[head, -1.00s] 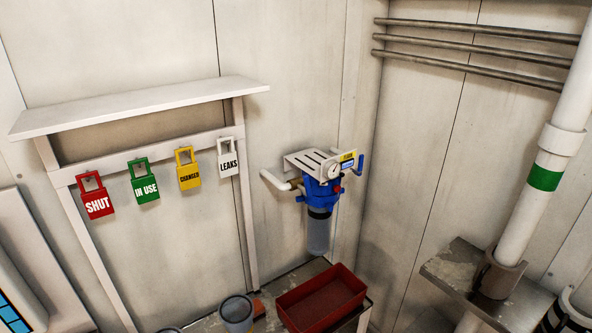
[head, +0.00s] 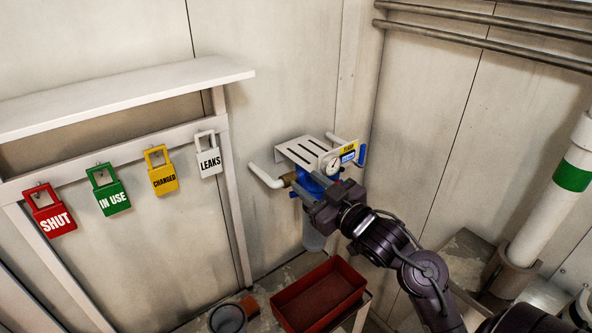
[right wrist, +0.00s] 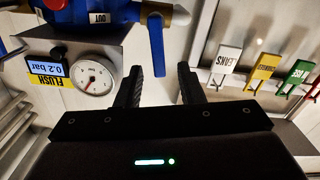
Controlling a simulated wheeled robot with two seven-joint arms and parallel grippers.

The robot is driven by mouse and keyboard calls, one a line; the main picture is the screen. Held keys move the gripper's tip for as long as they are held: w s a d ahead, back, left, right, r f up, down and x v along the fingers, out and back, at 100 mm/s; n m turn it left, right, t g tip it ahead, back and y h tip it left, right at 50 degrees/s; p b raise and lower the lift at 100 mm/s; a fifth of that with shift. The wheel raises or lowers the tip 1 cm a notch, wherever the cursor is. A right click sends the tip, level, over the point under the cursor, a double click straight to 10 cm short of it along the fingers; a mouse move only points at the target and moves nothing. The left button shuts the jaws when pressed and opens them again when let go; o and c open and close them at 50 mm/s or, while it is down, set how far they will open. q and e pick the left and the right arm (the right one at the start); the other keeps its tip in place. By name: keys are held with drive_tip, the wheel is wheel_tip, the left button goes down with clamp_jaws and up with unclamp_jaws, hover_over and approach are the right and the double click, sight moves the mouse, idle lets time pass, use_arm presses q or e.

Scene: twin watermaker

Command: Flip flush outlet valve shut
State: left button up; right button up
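The blue filter housing (head: 314,187) hangs under a white slotted bracket on the wall; my right gripper partly covers it. In the right wrist view, which is upside down, a blue lever (right wrist: 156,42) stands beside the OUT label (right wrist: 98,18) and runs along the picture's vertical. My right gripper (head: 315,200) is at the housing's front, its two black fingers apart. In the right wrist view the lever's end lies in the gap between the fingertips (right wrist: 159,69); whether they touch it I cannot tell. My left gripper is out of view.
A gauge (right wrist: 97,76) and a display reading 0.2 bar (right wrist: 46,67) sit beside the lever. SHUT (head: 50,213), IN USE (head: 109,191), CHANGED (head: 161,172) and LEAKS (head: 208,156) tags hang at left. A red tray (head: 312,309) and a bucket (head: 228,318) stand below.

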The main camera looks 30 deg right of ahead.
sight(303, 180)
drive_tip(key=w+p, duration=0.1)
drive_tip(key=w, duration=0.4)
drive_tip(key=shift+w+a+f, duration=0.1)
drive_tip(key=shift+w+a, duration=0.05)
drive_tip(key=shift+w, duration=0.05)
clamp_jaws()
